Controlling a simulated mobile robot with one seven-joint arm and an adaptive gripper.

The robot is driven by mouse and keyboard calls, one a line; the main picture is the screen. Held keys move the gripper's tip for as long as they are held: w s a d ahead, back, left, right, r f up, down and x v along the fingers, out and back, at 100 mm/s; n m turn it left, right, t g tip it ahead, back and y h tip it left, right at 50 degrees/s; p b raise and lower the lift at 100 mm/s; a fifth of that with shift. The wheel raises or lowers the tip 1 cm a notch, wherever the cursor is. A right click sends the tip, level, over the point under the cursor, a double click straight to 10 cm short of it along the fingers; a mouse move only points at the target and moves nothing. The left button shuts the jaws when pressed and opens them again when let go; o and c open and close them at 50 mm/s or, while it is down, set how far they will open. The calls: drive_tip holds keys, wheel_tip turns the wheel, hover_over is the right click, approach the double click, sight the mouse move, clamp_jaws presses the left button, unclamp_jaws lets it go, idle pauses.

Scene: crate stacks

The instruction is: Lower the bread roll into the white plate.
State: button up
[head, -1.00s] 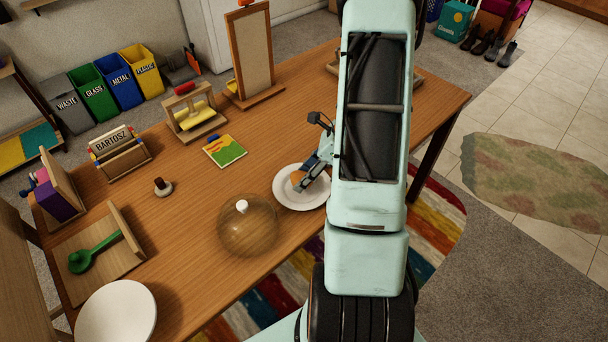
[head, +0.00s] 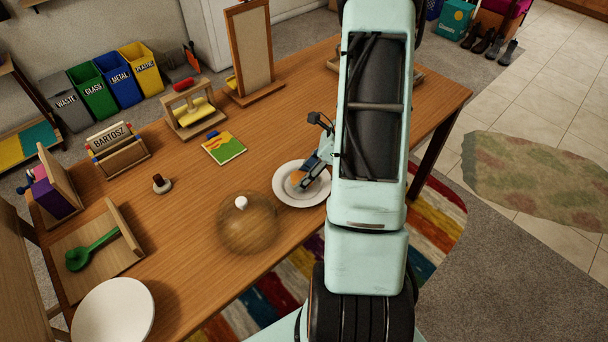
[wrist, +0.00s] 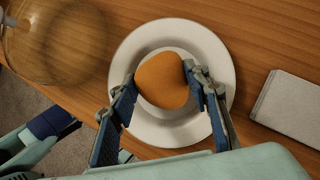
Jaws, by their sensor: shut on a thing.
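The bread roll (wrist: 162,80) is orange-brown and rounded. My gripper (wrist: 161,88) is shut on it, with one finger on each side. In the wrist view the roll is over the middle of a round white plate (wrist: 222,62). I cannot tell whether the roll touches the plate. In the head view my gripper (head: 306,182) is over this white plate (head: 284,193), near the table's front edge, and my arm covers part of the view. The roll is mostly hidden there. A second white plate (head: 114,312) is at the near left corner, empty.
A clear dome with a white knob (head: 248,226) stands just left of the plate; it also shows in the wrist view (wrist: 50,45). A pale flat block (wrist: 288,108) lies to the plate's right in the wrist view. A colourful booklet (head: 224,149) lies behind the plate.

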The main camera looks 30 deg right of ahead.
drive_tip(key=shift+f, duration=0.25)
drive_tip(key=o, duration=1.2)
